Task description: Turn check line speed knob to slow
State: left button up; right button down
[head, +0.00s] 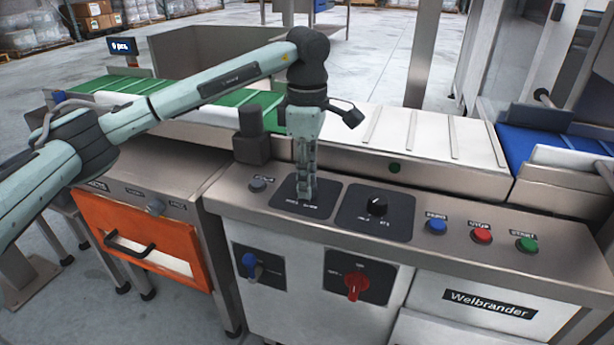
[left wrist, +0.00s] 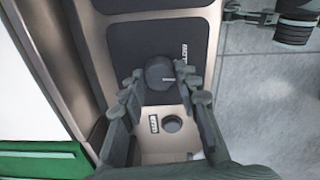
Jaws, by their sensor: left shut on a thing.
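The knob in question appears to be the round dark knob (left wrist: 160,73) with a pale pointer mark, in the left wrist view. It stands on a black plate (head: 287,203), left on the steel control panel in the head view. My left gripper (head: 306,192) points straight down on that plate and hides the knob in the head view. In the left wrist view its fingertips (left wrist: 158,88) are on both sides of the knob, shut on it. The plate's lettering is too small to read surely.
A second black knob (head: 377,206) stands on the plate to the right. Blue (head: 436,226), red (head: 481,236) and green (head: 526,243) buttons follow. A grey button (head: 258,185) lies left of the gripper, near a dark block (head: 251,148). Red (head: 355,284) and blue (head: 252,265) switches sit on the front.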

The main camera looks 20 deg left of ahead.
pick_arm(q)
jog(key=n, duration=0.5)
jog(key=shift+n, duration=1.1)
pick_arm(e)
jog(key=shift+s+d+f+g, duration=0.4)
jog(key=shift+s+d+f, duration=0.15)
jog(key=shift+s, duration=0.1)
pick_arm(q)
jog(key=o, duration=1.2)
jog(key=shift+c, duration=0.2)
pick_arm(e)
jog(key=shift+w+r, duration=0.15)
pick_arm(q)
jog(key=shift+r, duration=0.25)
notch_tip(320, 180, up, 12)
jog(key=shift+f, duration=0.2)
